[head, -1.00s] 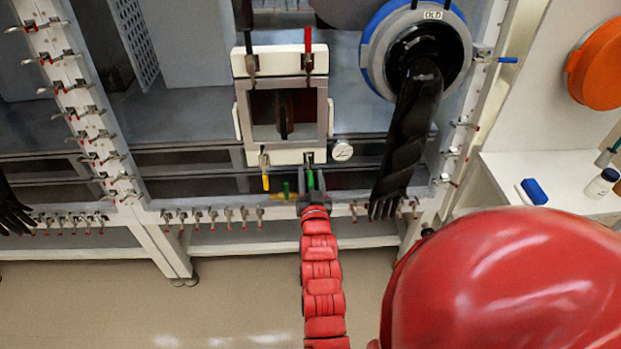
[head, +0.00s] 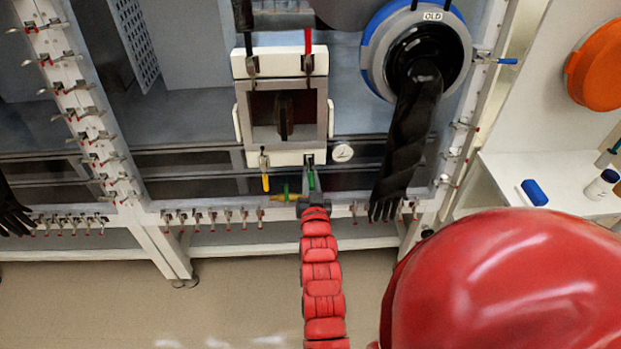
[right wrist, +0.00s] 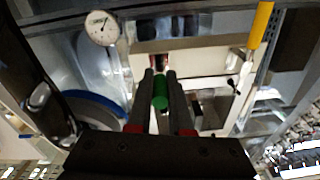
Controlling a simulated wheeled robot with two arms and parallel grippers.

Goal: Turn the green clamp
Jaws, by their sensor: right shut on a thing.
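The green clamp (head: 311,181) is at the lower edge of the white square door frame (head: 284,158), right of its middle. Its green handle points down. My right gripper (head: 310,190) reaches up to it from below, and its fingers are around the handle. In the right wrist view the green handle (right wrist: 160,92) is between the two dark fingers of my right gripper (right wrist: 160,85), which are shut on it. The gripper partly hides the handle in the head view. My left gripper is not in view.
A yellow-handled clamp (head: 265,180) hangs left of the green one, and red (head: 308,45) and black-handled (head: 249,48) clamps are above. A round gauge (head: 342,152) sits to the right. A black glove (head: 405,140) hangs from a blue-ringed port. Small clamps line the lower rail.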

